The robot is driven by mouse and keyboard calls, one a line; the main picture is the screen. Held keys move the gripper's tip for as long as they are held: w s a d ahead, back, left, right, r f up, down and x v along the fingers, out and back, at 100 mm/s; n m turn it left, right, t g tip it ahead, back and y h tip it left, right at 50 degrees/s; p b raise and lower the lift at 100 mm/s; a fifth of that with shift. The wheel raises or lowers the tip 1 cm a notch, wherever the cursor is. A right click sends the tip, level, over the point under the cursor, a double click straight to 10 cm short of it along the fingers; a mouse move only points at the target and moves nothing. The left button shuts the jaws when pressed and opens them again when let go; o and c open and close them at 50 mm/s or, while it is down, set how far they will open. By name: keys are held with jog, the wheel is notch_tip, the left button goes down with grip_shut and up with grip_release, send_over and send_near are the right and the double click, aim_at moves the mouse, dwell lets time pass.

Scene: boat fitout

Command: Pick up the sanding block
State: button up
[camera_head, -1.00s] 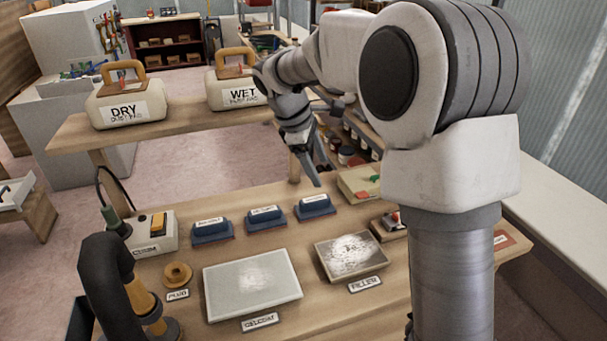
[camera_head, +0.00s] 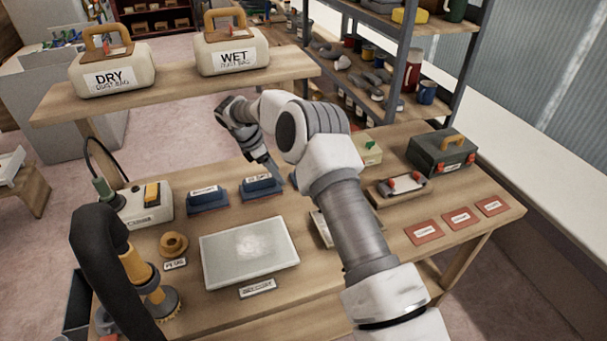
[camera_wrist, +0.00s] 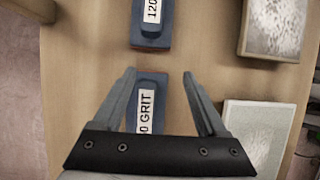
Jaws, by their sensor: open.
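Several blue sanding blocks with white labels lie on the wooden bench. In the head view a left block (camera_head: 208,199) and a middle block (camera_head: 262,188) show; another to the right is hidden by my arm. My gripper (camera_head: 277,172) is over the bench by the middle block. In the wrist view my gripper (camera_wrist: 158,73) is open and empty. A block (camera_wrist: 150,106) labelled "...0 GRIT" lies between its fingers, its label partly covered by the gripper body. Its height above the block is unclear. A block marked "120" (camera_wrist: 153,22) lies beyond the fingertips.
A pale panel (camera_head: 248,252) lies in front of the blocks. A yellow disc (camera_head: 173,244), a switch box (camera_head: 143,205) and a sander (camera_head: 142,277) are left. A toolbox (camera_head: 440,153) and red sheets (camera_head: 422,232) are right. The DRY (camera_head: 112,75) and WET (camera_head: 232,52) dust bags stand on a shelf behind.

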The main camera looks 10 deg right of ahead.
jog(key=shift+w+a+f+y, duration=0.15)
jog(key=shift+w+a, duration=0.15)
jog(key=shift+a, duration=0.25)
jog(key=shift+w+a+y, duration=0.15)
jog(key=shift+w+a, duration=0.15)
jog(key=shift+a, duration=0.25)
jog(key=d, duration=0.2)
jog(key=w+d, duration=0.1)
jog(key=d, duration=0.5)
jog(key=shift+w+d+p, duration=0.2)
jog(key=shift+w+p, duration=0.05)
jog(key=shift+p, duration=0.05)
jog(key=shift+w+d, duration=0.25)
jog(key=shift+d, duration=1)
jog(key=shift+w+d+f, duration=0.15)
jog(key=shift+d+f, duration=0.75)
jog(key=shift+f, duration=0.05)
jog(key=shift+w+d+f, duration=0.15)
jog(key=shift+f, duration=0.3)
jog(key=shift+f, duration=0.15)
jog(key=shift+c, duration=0.2)
grip_shut()
